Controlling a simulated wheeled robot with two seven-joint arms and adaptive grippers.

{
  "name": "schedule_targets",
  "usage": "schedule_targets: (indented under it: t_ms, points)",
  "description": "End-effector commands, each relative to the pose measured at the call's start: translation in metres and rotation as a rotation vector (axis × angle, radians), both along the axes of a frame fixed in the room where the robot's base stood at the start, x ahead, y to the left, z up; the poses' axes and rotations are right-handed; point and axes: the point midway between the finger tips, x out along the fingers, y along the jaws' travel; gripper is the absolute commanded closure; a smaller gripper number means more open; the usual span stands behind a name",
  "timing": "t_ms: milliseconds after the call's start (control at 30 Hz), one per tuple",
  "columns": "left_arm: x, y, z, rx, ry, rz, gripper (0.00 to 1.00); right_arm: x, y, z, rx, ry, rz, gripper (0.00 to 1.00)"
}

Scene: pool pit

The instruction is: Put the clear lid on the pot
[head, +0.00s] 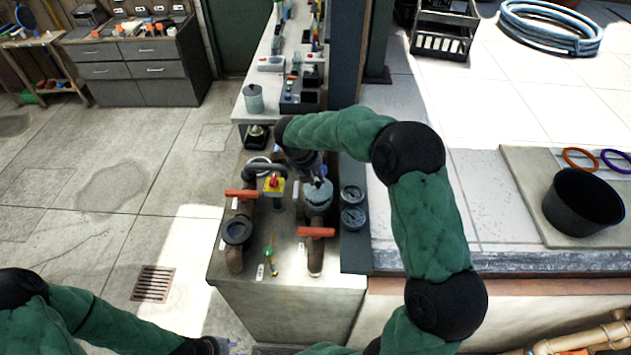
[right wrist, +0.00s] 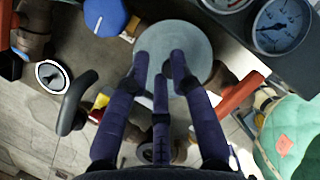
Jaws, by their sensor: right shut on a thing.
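The clear lid (right wrist: 200,38) shows in the right wrist view as a round, pale grey-blue disc beyond my fingers. My right gripper (head: 316,180) is shut on it from above; the fingertips (right wrist: 162,62) cover part of the disc. In the head view the pot (head: 318,207) is a grey upright cylinder on the plinth, directly under this gripper. Whether the lid touches the pot's rim cannot be told; the gripper hides part of it. My left gripper (head: 222,346) is cut off at the bottom edge, with its fingers unclear.
Red-handled valves (head: 316,232) stand close around the pot, with a yellow box with a red button (head: 274,184) to its left. Two gauges (head: 353,207) are at its right. A black pipe bend (head: 262,168) is nearby. A black bucket (head: 583,203) stands far right.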

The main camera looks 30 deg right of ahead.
Motion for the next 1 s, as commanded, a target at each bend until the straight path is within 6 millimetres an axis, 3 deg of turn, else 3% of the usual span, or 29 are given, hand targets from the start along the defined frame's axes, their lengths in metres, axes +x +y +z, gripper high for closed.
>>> schedule_targets:
  t_ms: [133,767,800,867,1000]
  points:
    - [0.0,0.0,-0.002,0.0,0.0,0.0,0.72,-0.001,0.001,-0.02,0.001,0.002,0.0,1.0]
    - [0.0,0.0,-0.005,0.0,0.0,0.0,0.72,-0.001,0.001,-0.031,0.001,0.001,0.001,1.0]
    - [0.0,0.0,-0.004,0.0,0.0,0.0,0.72,-0.001,0.001,-0.031,0.001,0.001,0.001,0.68]
    - [0.0,0.0,-0.004,0.0,0.0,0.0,0.72,-0.001,0.001,-0.03,0.001,0.001,0.001,0.53]
    - [0.0,0.0,-0.004,0.0,0.0,0.0,0.72,-0.001,0.001,-0.03,0.001,0.001,0.001,0.53]
